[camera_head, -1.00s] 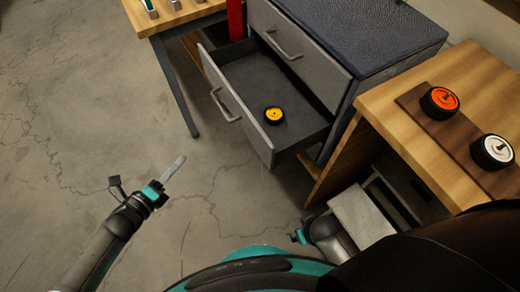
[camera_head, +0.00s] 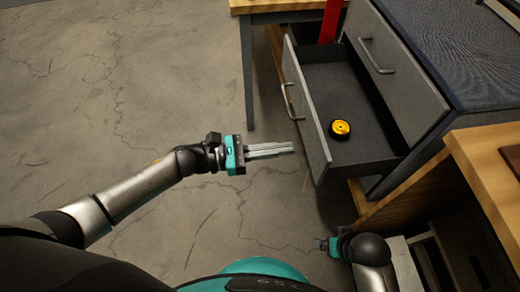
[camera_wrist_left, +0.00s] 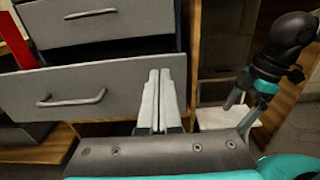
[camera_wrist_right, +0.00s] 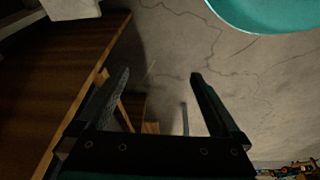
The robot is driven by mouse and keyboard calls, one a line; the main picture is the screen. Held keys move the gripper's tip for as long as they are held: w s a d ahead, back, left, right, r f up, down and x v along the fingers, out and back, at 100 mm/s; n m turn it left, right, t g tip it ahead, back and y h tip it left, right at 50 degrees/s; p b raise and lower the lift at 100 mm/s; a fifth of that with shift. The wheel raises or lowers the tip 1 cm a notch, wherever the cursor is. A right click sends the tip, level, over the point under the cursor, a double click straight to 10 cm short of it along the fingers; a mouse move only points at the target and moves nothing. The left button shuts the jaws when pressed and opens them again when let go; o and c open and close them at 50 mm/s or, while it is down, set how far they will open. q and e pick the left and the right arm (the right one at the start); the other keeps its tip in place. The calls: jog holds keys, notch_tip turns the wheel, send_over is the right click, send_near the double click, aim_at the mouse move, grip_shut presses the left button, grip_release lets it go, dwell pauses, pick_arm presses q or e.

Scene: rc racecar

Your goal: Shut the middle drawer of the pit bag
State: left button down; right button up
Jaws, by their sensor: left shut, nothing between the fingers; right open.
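The pit bag (camera_head: 440,60) is a grey drawer unit with a dark top. Its open drawer (camera_head: 365,85) sticks out to the left and holds a yellow-hubbed wheel (camera_head: 340,129). Above it is a closed drawer (camera_head: 385,60) with a bar handle. My left gripper (camera_head: 292,148) is shut and empty, its fingertips pointing at the open drawer's front near its near end. In the left wrist view the shut fingers (camera_wrist_left: 158,80) show before the right part of that drawer front (camera_wrist_left: 85,90). My right gripper (camera_wrist_right: 160,75) is open and empty, low beside the bench.
A wooden bench (camera_head: 490,165) stands at the right, close to my right arm. A wooden table (camera_head: 285,5) with a dark leg is at the back. A red post (camera_head: 330,20) stands behind the drawer. The concrete floor at the left is clear.

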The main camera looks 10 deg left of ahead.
aim_at(321, 144)
pick_arm(q)
jog(key=x, duration=0.4)
jog(key=shift+w+d+b, duration=0.15)
jog(key=shift+d+b, duration=0.15)
jog(key=shift+d, duration=0.05)
jog(key=shift+w+d, duration=0.2)
jog(key=shift+d, duration=0.45)
pick_arm(e)
jog(key=shift+w+a+r, duration=0.1)
jog(key=shift+w+r, duration=0.15)
jog(key=shift+r, duration=0.25)
jog(key=shift+w+r, duration=0.25)
jog(key=shift+r, duration=0.2)
pick_arm(q)
jog(key=shift+d, duration=0.1)
